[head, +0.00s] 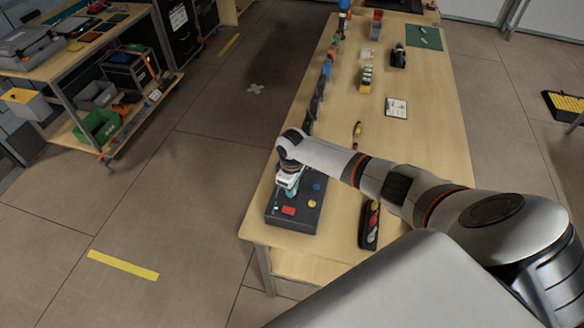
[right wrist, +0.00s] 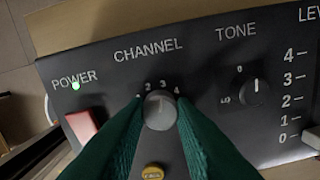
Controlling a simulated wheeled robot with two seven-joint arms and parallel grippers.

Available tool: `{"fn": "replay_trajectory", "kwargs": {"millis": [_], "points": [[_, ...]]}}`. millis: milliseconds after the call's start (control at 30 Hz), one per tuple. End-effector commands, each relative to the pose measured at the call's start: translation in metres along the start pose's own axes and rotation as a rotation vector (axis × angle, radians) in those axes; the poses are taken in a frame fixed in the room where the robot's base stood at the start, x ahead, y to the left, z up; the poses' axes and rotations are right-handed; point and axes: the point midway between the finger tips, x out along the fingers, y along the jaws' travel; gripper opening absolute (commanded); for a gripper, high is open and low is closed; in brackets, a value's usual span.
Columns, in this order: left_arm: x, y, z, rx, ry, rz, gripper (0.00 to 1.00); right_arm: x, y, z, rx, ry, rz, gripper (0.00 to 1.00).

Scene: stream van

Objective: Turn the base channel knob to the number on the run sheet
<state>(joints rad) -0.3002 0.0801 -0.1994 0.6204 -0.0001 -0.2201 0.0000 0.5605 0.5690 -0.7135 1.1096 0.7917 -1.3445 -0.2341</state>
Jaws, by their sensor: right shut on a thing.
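The base is a dark box (head: 272,214) near the front left corner of the table. My right gripper (head: 287,190) reaches down over it. In the right wrist view its green fingers (right wrist: 160,122) are shut on the grey channel knob (right wrist: 160,108), one on each side. The numbers 2, 3 and 4 show around the knob; the left part of the scale is partly hidden by a finger. The knob's exact setting is hard to read. A white sheet (head: 396,108) with small dark print lies farther up the table; its text is too small to read. My left gripper is not in view.
Beside the knob are a red power switch (right wrist: 82,126), a lit green light (right wrist: 75,86), a tone knob (right wrist: 256,91) and a yellow button (right wrist: 153,172). A dark case (head: 370,226) lies right of the base. Small items line the table's left edge.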

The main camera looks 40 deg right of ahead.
Motion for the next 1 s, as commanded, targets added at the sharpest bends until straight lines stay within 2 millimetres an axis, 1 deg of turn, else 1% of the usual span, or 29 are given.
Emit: {"fn": "replay_trajectory", "kwargs": {"millis": [33, 233, 667, 700, 767, 800, 833, 1000], "points": [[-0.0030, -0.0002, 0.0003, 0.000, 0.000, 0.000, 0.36, -0.0016, -0.0002, 0.0001, 0.016, 0.000, 0.000, 0.00], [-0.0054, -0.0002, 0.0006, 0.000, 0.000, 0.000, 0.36, -0.0010, -0.0002, 0.0005, 0.057, -0.002, 0.000, 0.00], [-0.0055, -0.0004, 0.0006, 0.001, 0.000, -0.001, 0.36, -0.0007, -0.0004, 0.0008, 0.066, -0.002, -0.001, 0.00], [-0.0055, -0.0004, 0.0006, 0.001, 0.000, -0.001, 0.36, -0.0007, -0.0004, 0.0008, 0.066, -0.002, -0.001, 0.25], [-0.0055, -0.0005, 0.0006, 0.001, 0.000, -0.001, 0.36, -0.0007, -0.0004, 0.0008, 0.065, -0.002, -0.001, 0.34], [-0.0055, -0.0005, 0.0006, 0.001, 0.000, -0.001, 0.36, -0.0007, -0.0004, 0.0007, 0.065, -0.002, -0.001, 0.41], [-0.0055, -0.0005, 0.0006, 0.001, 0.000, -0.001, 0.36, -0.0007, -0.0004, 0.0007, 0.065, -0.002, -0.001, 0.45], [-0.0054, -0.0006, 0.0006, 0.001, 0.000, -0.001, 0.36, -0.0004, -0.0004, 0.0004, 0.065, -0.001, -0.001, 0.45]]}}
